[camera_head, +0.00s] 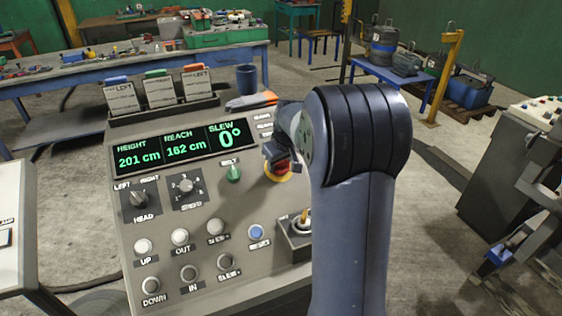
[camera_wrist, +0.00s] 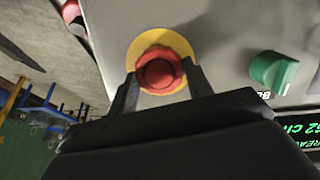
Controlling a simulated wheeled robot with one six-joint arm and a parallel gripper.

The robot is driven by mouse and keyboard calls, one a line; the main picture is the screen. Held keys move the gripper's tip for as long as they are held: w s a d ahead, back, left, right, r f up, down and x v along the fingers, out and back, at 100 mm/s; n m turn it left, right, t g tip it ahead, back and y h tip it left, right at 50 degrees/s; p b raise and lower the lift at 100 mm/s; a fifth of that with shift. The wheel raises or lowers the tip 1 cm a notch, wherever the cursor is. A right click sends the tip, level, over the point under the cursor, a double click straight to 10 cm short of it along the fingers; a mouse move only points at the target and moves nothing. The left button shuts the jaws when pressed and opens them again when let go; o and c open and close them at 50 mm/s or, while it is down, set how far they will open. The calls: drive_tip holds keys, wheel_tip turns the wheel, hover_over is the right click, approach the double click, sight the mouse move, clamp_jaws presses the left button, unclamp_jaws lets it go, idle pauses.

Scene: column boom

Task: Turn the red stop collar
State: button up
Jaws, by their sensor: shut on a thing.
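The red stop collar (camera_wrist: 160,70) is a lobed red ring around a round red button on a yellow disc (camera_wrist: 177,41). It sits on the sloping face of the grey console. In the wrist view my gripper (camera_wrist: 160,84) has one finger on each side of the collar and is shut on it. In the head view my gripper (camera_head: 280,158) is at the console's upper right. There it partly hides the red collar (camera_head: 281,167), and the yellow disc shows around its lower edge.
A green knob (camera_head: 234,172) is left of the collar. The display (camera_head: 181,147) reads height 201 cm, reach 162 cm, slew 0°. Several buttons and a small lever (camera_head: 302,222) lie below. Card holders, a blue cup (camera_head: 247,78) and an orange-handled tool (camera_head: 252,101) stand along the top edge.

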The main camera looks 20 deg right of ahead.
drive_tip(key=c, duration=0.4)
drive_tip(key=shift+m, duration=0.4)
drive_tip(key=m, duration=0.4)
drive_tip(key=shift+d+y, duration=0.15)
drive_tip(key=shift+y, duration=0.25)
drive_tip(key=shift+s+d+m+y, duration=0.1)
drive_tip(key=shift+m+y, duration=0.2)
drive_tip(key=shift+m, duration=2)
drive_tip(key=o, duration=1)
